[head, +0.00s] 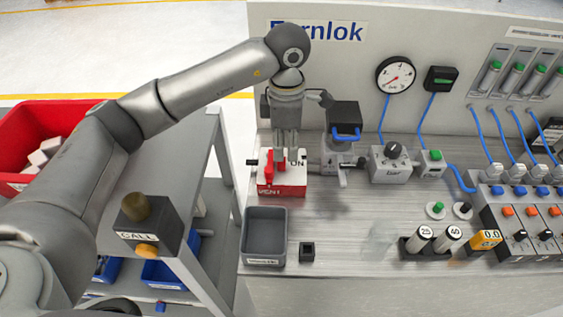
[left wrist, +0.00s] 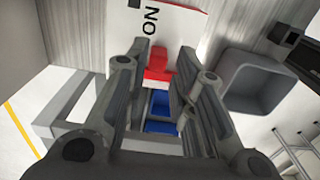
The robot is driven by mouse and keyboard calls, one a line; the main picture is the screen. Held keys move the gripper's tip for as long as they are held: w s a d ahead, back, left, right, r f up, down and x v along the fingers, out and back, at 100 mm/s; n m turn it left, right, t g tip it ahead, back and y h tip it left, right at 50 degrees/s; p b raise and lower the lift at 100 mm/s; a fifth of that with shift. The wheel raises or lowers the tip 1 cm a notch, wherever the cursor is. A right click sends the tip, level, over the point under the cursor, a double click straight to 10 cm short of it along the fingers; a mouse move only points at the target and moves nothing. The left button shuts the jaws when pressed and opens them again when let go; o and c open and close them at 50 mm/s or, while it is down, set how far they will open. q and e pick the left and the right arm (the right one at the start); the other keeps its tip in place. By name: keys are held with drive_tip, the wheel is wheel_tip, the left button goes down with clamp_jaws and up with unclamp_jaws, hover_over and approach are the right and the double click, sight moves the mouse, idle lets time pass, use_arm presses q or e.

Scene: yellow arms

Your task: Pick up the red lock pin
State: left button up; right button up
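A small upright red piece, which looks like the red lock pin (head: 268,169), stands on the red and white block (head: 283,190) at the back left of the bench. In the left wrist view the red piece (left wrist: 158,65) shows beyond the gap between my fingers, beside the white face with black lettering. My left gripper (head: 286,152) points down over the block, close to the red piece. Its two fingers stand apart with nothing held between them in the left wrist view (left wrist: 162,80). Whether a finger touches the red piece I cannot tell. My right gripper is not in view.
A grey tray (head: 265,213) and a small black square holder (head: 307,252) lie in front of the block. A grey fixture with a blue handle (head: 346,135) stands close to its right. A dark box marked CALL (head: 150,225) stands on the cart at left.

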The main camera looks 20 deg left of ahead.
sight(285, 159)
use_arm(q)
wheel_tip(285, 159, down, 4)
drive_tip(key=shift+f+p, duration=0.15)
drive_tip(key=shift+p, duration=0.65)
drive_tip(key=shift+f, duration=0.45)
drive_tip(key=c, duration=0.5)
drive_tip(key=shift+r, duration=0.15)
drive_tip(key=shift+w+r, duration=0.1)
drive_tip(key=shift+r, duration=0.45)
drive_tip(key=s+r, duration=0.1)
drive_tip(key=r, duration=0.1)
drive_tip(key=s+a+r+b, duration=0.1)
drive_tip(key=r, duration=0.1)
drive_tip(key=s+a+r+b, duration=0.1)
drive_tip(key=r, duration=0.1)
drive_tip(key=shift+s+a+r, duration=0.1)
drive_tip(key=shift+s+r, duration=0.2)
drive_tip(key=s+a+r+b, duration=0.1)
drive_tip(key=s+a+r, duration=0.3)
drive_tip(key=s, duration=0.4)
drive_tip(key=shift+s+a+r+b, duration=0.4)
drive_tip(key=shift+r, duration=0.2)
